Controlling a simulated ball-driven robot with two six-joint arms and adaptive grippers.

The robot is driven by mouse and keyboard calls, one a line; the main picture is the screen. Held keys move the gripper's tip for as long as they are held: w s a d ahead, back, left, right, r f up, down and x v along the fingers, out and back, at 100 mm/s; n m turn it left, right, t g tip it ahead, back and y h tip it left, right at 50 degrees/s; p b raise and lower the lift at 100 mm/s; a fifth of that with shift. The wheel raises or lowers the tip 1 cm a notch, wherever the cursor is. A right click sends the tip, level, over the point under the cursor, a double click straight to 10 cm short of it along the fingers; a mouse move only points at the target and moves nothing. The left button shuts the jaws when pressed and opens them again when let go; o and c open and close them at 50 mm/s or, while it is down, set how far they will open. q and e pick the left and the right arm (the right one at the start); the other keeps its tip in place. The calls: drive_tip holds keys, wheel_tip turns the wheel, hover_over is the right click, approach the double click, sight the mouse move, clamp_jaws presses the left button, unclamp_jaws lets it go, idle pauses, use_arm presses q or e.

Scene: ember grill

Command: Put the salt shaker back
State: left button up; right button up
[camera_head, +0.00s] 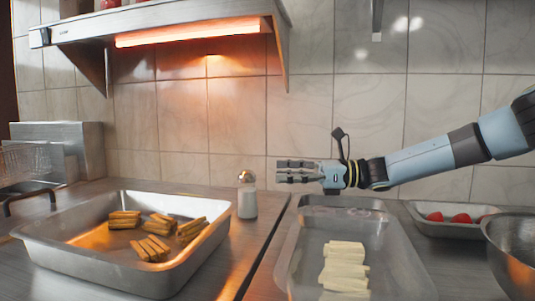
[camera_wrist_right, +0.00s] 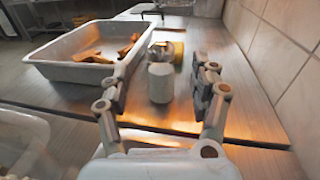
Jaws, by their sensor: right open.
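The salt shaker (camera_head: 247,200) has a white body and a shiny rounded metal cap. It stands upright on the steel counter, just right of the metal tray of fried sticks. My right gripper (camera_head: 279,171) reaches in from the right, open and empty, to the right of the shaker and near the height of its cap. In the right wrist view the shaker (camera_wrist_right: 161,82) shows ahead between the two spread fingers, with no finger seen touching it. My left gripper is not in view.
The deep tray (camera_head: 190,268) of browned sticks lies left of the shaker. A steel tray (camera_head: 400,270) with pale sticks lies front right. A small tray of red pieces (camera_head: 461,218) and a metal bowl (camera_head: 512,255) stand far right. A glowing heated shelf (camera_head: 165,20) hangs above.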

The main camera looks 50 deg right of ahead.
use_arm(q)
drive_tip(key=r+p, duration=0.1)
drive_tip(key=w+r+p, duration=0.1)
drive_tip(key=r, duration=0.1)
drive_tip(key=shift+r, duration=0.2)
use_arm(e)
drive_tip(key=v, duration=0.4)
drive_tip(key=shift+s+d, duration=0.2)
